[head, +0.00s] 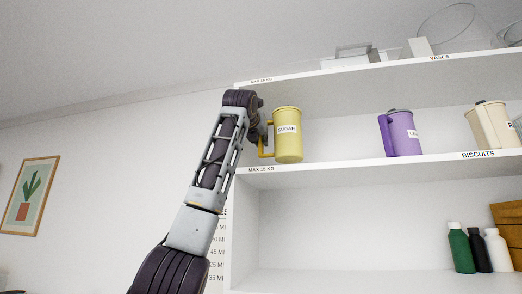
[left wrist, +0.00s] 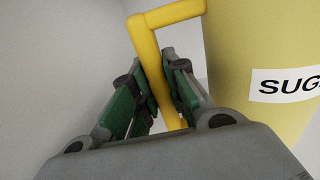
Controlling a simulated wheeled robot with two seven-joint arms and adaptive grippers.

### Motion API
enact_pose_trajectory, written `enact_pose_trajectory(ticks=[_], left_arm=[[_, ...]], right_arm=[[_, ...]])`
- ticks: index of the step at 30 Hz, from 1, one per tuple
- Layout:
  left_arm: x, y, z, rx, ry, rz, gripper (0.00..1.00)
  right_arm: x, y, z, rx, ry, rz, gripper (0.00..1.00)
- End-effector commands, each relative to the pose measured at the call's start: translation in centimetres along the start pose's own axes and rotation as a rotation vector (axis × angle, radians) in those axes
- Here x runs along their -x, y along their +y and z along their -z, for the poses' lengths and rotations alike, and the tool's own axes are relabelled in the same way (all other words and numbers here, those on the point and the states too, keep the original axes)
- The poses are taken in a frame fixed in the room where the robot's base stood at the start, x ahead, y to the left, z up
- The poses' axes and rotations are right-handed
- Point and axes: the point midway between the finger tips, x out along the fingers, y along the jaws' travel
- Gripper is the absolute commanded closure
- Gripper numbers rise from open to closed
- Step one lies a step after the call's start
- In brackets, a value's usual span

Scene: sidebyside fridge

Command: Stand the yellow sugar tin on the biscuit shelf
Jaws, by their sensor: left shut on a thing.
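The yellow sugar tin (head: 289,135) is upright at the left end of the biscuit shelf (head: 370,163), the board labelled BISCUITS. Its base appears at the shelf's level; I cannot tell whether it touches the board. My left gripper (head: 265,140) is at the tin's left side, shut on its handle. In the left wrist view the green-padded fingers (left wrist: 160,100) close around the yellow handle (left wrist: 152,62), with the tin's body (left wrist: 250,45) and its SUGAR label to the right. My right gripper is not in view.
A purple tin (head: 400,134) and a cream tin (head: 488,126) stand further right on the same shelf, with free room between sugar and purple. The upper shelf (head: 380,68) labelled VASES is above. Green, black and white bottles (head: 459,248) stand below.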

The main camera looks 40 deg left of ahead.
Motion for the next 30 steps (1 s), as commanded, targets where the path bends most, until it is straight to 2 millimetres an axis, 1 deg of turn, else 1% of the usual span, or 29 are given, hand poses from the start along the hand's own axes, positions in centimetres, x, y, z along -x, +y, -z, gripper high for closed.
enact_pose_trajectory(ticks=[4,8,20,22,30], left_arm=[[0.1,0.0,0.1,0.001,-0.002,0.0,1.0],[0.0,0.0,0.6,0.0,-0.002,0.001,1.0],[0.1,0.0,3.1,0.0,-0.002,0.0,1.0],[-0.2,0.1,3.5,0.0,-0.001,-0.001,1.0],[-0.3,0.0,3.8,0.002,-0.002,0.0,1.0]], right_arm=[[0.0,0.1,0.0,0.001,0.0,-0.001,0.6],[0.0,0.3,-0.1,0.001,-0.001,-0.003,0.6],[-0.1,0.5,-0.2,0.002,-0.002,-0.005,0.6],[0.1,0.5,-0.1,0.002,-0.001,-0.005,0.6],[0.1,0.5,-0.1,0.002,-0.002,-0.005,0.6]])
